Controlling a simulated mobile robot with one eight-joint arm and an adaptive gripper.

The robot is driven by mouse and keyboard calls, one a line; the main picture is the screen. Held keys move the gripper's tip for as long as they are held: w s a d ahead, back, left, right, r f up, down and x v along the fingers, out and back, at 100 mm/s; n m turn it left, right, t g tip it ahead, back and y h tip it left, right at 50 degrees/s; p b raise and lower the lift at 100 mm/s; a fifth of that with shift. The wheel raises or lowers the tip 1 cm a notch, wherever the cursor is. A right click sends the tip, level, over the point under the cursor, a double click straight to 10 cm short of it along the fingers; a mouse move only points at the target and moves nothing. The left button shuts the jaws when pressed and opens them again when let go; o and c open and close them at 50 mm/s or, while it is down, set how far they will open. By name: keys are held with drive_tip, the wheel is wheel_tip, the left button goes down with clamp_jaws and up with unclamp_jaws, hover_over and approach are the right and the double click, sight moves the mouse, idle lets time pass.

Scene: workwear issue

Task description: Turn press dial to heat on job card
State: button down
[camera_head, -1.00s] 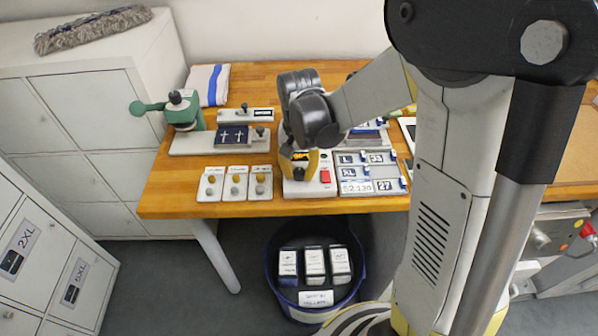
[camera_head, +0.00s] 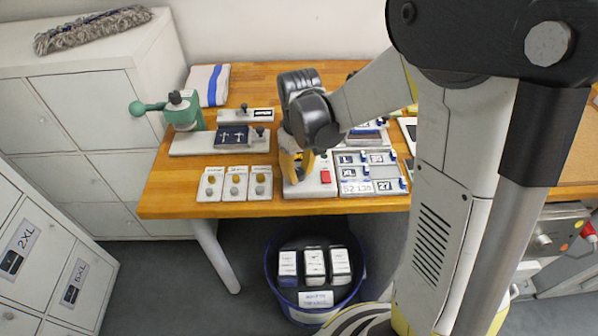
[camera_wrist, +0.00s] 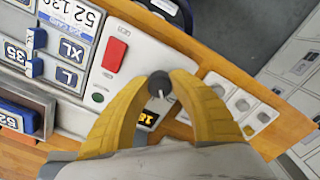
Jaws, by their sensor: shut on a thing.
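The press dial (camera_wrist: 158,84) is a dark round knob with a pale pointer mark, on the white press panel (camera_wrist: 112,83). My gripper (camera_wrist: 159,88) has its yellow fingers closed on the dial's two sides. A small display (camera_wrist: 149,118) with yellow digits shows between the fingers, partly hidden; I read only "15" at its start. In the head view my gripper (camera_head: 297,176) hides the dial, over the left part of the panel (camera_head: 310,189).
A red switch (camera_head: 325,176) and a tray (camera_head: 372,171) of size tags are right of the dial. Three small white plates with knobs (camera_head: 235,184) stand left. A green-handled press (camera_head: 181,110) is behind them. A blue bin (camera_head: 271,270) stands below the table's front edge.

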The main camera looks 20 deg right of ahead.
sight(299, 171)
drive_tip(key=shift+n, duration=0.7)
drive_tip(key=c, duration=1.1)
unclamp_jaws()
wheel_tip(299, 171, up, 12)
